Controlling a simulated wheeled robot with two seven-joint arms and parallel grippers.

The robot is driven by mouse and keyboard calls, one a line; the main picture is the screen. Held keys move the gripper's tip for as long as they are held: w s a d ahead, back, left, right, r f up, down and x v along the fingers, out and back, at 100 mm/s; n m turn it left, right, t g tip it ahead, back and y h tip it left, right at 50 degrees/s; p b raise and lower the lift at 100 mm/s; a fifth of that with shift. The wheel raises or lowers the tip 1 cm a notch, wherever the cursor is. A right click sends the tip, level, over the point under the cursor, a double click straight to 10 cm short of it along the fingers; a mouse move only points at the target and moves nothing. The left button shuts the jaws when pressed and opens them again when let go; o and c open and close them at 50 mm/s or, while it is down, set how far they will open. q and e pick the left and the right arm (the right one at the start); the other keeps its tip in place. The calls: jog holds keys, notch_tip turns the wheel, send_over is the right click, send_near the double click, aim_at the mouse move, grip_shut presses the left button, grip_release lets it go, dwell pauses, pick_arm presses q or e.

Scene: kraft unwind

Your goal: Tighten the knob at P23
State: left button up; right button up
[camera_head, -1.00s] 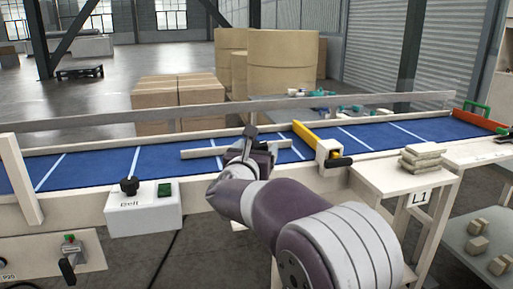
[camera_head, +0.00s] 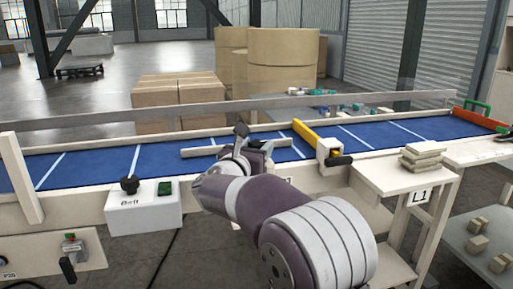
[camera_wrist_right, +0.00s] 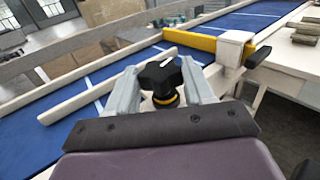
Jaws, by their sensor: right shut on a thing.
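A black knob (camera_wrist_right: 158,73) with a white mark on top and a yellow ring below it stands between the fingers of my right gripper (camera_wrist_right: 160,84) in the right wrist view. The gripper is shut on the knob. In the head view my right gripper (camera_head: 247,143) is at the belt's near rail, and my wrist and forearm hide most of the knob there. I cannot read a P23 label; a tag by the rail is mostly covered by my arm. My left gripper is not in view.
A blue conveyor belt (camera_head: 100,167) runs across, with a loose pale bar (camera_head: 200,150) and a yellow arm (camera_head: 304,133) over it. A white Belt box (camera_head: 145,211) has another black knob (camera_head: 130,184) and a green button. Table L1 (camera_head: 375,181) is at right.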

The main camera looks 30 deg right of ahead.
jog(key=m+g+h, duration=0.1)
jog(key=g, duration=0.1)
jog(key=m+g+h, duration=0.1)
jog(key=m+g, duration=0.1)
jog(key=shift+w+a+g+h, duration=0.2)
jog(key=shift+w+g+h, duration=0.1)
jog(key=shift+w+h, duration=0.1)
jog(key=m+g, duration=0.2)
jog(key=shift+w+r+g+h+p, duration=0.1)
jog(key=shift+w+g+h+p, duration=0.05)
jog(key=shift+g+h+p, duration=0.2)
jog(key=shift+r+m+g+h+p, duration=0.1)
jog(key=shift+m+g+h+p, duration=0.2)
jog(key=shift+m+g, duration=0.4)
jog(key=m+g+p, duration=0.1)
jog(key=g+p, duration=0.1)
jog(key=m+g+p, duration=0.1)
jog(key=p, duration=0.1)
jog(key=m+g+p, duration=0.1)
jog(key=g+p, duration=0.1)
jog(key=shift+w+r+g, duration=0.2)
jog(key=shift+w+g, duration=0.15)
jog(key=shift+w, duration=0.05)
jog(key=shift+f+m+g+p, duration=0.15)
jog(key=shift+m+g+p, duration=0.45)
jog(key=shift+p, duration=0.3)
jog(key=o, duration=1)
jog(key=shift+o, duration=0.2)
jog(key=shift+f, duration=0.15)
